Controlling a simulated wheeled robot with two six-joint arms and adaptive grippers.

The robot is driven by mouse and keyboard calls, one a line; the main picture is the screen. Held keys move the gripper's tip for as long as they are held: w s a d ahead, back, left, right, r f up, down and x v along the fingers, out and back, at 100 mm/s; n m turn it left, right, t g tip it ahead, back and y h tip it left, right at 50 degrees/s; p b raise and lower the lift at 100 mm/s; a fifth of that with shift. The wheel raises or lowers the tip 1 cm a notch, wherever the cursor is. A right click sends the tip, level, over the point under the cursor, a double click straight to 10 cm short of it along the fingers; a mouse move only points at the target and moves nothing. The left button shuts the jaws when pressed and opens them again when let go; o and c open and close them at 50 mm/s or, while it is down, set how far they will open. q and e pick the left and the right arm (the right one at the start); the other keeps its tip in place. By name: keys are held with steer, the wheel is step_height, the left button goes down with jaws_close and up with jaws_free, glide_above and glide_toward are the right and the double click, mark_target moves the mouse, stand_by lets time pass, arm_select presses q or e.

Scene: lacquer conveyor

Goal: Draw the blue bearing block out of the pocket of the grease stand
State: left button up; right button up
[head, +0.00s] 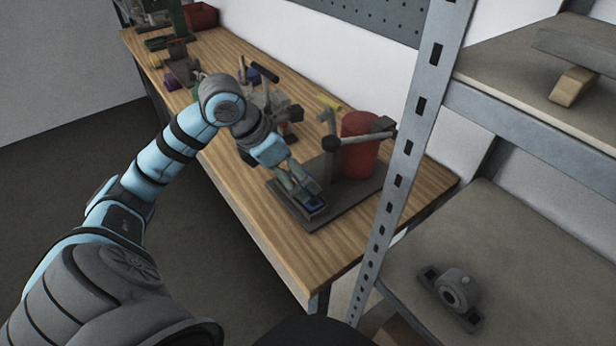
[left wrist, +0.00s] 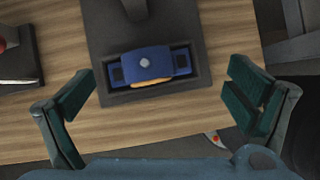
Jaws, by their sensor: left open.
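The blue bearing block (left wrist: 146,64) sits in the dark pocket of the grease stand (left wrist: 112,22), with a strip of orange at its near edge in the left wrist view. In the head view the block (head: 313,203) shows small at the near end of the grease stand's dark base (head: 345,200). My left gripper (head: 303,193) is above this end of the stand. In the left wrist view the left gripper (left wrist: 165,98) has its fingers wide apart, one to each side of the pocket, with nothing between them touching. My right gripper is not in view.
A red cylinder (head: 360,145) with a dark lever stands on the stand's base. The wooden bench (head: 330,250) holds several other tools farther back. A metal shelf post (head: 410,150) rises at the right, and a grey pillow block (head: 453,290) lies on the lower shelf.

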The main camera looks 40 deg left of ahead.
mark_target(314, 204)
arm_select(q)
steer(key=x, duration=0.6)
steer(key=shift+w, duration=0.45)
steer(key=shift+d+f+b, duration=0.1)
steer(key=shift+f+b, duration=0.1)
steer(key=shift+b, duration=0.1)
steer(key=shift+s, duration=0.15)
steer(key=c, duration=1.9)
steer(key=o, duration=0.8)
steer(key=shift+f, duration=0.15)
steer(key=c, duration=0.4)
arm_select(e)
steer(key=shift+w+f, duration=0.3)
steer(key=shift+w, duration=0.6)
